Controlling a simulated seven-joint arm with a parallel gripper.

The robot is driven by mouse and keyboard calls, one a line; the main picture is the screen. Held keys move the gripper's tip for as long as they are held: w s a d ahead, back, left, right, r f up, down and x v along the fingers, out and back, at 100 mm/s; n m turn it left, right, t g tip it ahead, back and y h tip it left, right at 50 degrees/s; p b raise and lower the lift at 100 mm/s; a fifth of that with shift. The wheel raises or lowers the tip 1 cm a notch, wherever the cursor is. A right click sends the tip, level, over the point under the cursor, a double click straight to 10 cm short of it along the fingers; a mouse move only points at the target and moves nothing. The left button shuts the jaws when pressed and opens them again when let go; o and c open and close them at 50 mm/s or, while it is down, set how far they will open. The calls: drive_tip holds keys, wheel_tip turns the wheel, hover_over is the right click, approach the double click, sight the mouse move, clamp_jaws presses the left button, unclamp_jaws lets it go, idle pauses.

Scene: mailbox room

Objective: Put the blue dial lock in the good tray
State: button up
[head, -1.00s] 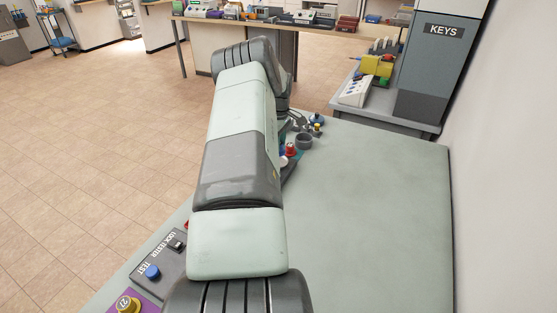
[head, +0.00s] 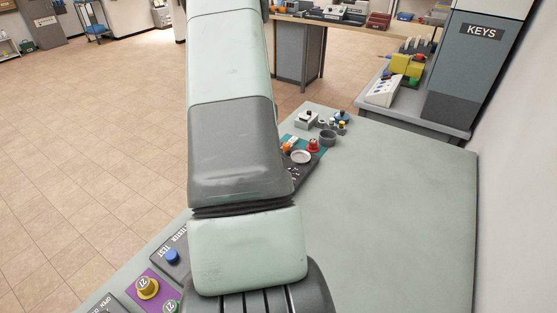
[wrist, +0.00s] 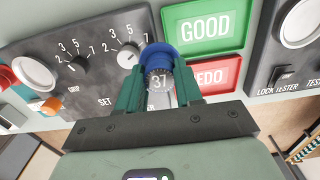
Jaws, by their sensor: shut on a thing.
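In the wrist view, the blue dial lock (wrist: 158,55) sits between the teal fingers of my gripper (wrist: 159,92), which is shut on it. The lock's dial face shows the number 37. The green good tray (wrist: 204,30), labelled GOOD, lies just right of the lock in the picture. The red redo tray (wrist: 216,75) is below it, partly covered by a finger, so its label shows only in part. I cannot tell the lock's height above the trays. In the head view my arm hides the gripper, the held lock and both trays.
A grey panel with dials (wrist: 95,60) lies left of the lock, and a lock tester panel (wrist: 290,60) lies right. In the head view, small parts, including a grey cup (head: 327,138), stand near the bench's far corner. The bench's right side (head: 400,210) is clear.

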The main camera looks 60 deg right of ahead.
drive_tip(key=shift+s+a+f, duration=0.2)
drive_tip(key=shift+a+f, duration=0.45)
drive_tip(key=shift+a, duration=0.1)
drive_tip(key=shift+s+a+f, duration=0.15)
drive_tip(key=shift+a+f, duration=0.5)
drive_tip(key=shift+a, duration=0.05)
drive_tip(key=shift+s+a+f, duration=0.2)
drive_tip(key=shift+a+f, duration=0.45)
drive_tip(key=shift+a, duration=0.1)
drive_tip(key=shift+f, duration=0.25)
drive_tip(key=shift+f, duration=0.9)
drive_tip(key=o, duration=1.1)
drive_tip(key=shift+o, duration=0.4)
